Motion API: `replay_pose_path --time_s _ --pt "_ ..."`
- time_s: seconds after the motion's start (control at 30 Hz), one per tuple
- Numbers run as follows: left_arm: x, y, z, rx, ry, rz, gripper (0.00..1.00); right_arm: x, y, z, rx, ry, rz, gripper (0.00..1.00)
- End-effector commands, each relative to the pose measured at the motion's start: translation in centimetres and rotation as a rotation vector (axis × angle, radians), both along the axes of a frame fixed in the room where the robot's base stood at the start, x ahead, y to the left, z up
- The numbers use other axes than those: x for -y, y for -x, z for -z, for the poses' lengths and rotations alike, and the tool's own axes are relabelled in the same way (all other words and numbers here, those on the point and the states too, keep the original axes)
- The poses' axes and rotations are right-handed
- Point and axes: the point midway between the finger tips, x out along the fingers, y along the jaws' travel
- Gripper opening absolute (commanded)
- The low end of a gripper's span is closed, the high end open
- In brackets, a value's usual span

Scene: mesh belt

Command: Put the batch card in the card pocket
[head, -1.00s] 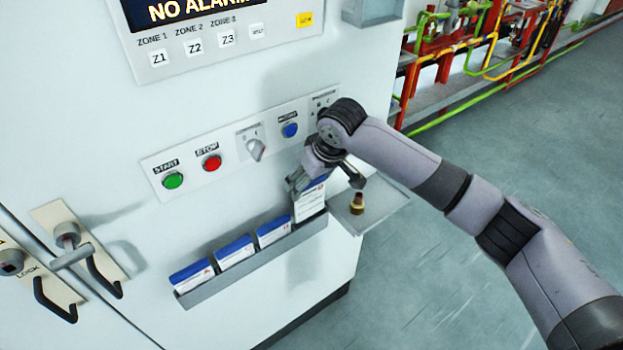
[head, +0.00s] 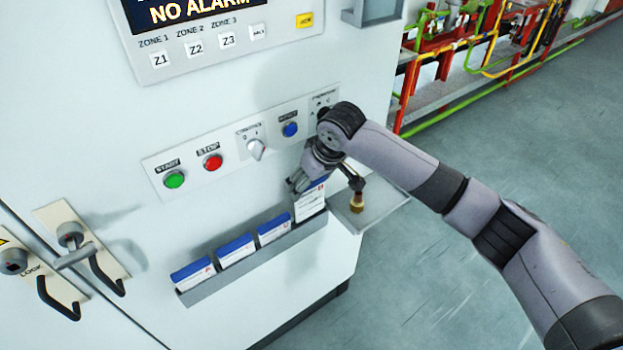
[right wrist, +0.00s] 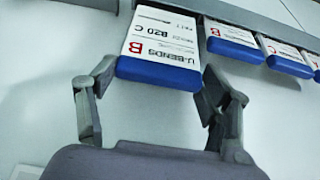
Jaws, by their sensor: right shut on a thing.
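A white batch card with a blue top edge (head: 311,202) stands at the right end of a grey rack (head: 255,262) on the cabinet front. In the right wrist view this card (right wrist: 160,45) reads "U-BENDS", "B20 C" and a red "B". My right gripper (head: 326,184) is shut on this card, with its fingers at the card's two side edges, as the right wrist view (right wrist: 160,82) shows. The card's lower part is in the rack. A grey box (head: 372,12), possibly the card pocket, is cut off at the top of the head view. My left gripper is out of view.
Several other blue-topped cards (head: 235,250) stand in the rack to the left. A small shelf (head: 378,212) with a brass fitting (head: 357,203) juts out just right of the gripper. The button panel (head: 240,145) is above the rack. Door handles (head: 75,255) project at left.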

Motion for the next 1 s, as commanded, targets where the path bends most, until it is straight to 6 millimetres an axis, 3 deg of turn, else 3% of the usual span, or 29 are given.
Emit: replay_pose_path --time_s 1.0 --pt "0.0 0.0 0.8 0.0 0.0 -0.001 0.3 0.0 0.0 2.6 0.001 -0.001 0.0 0.4"
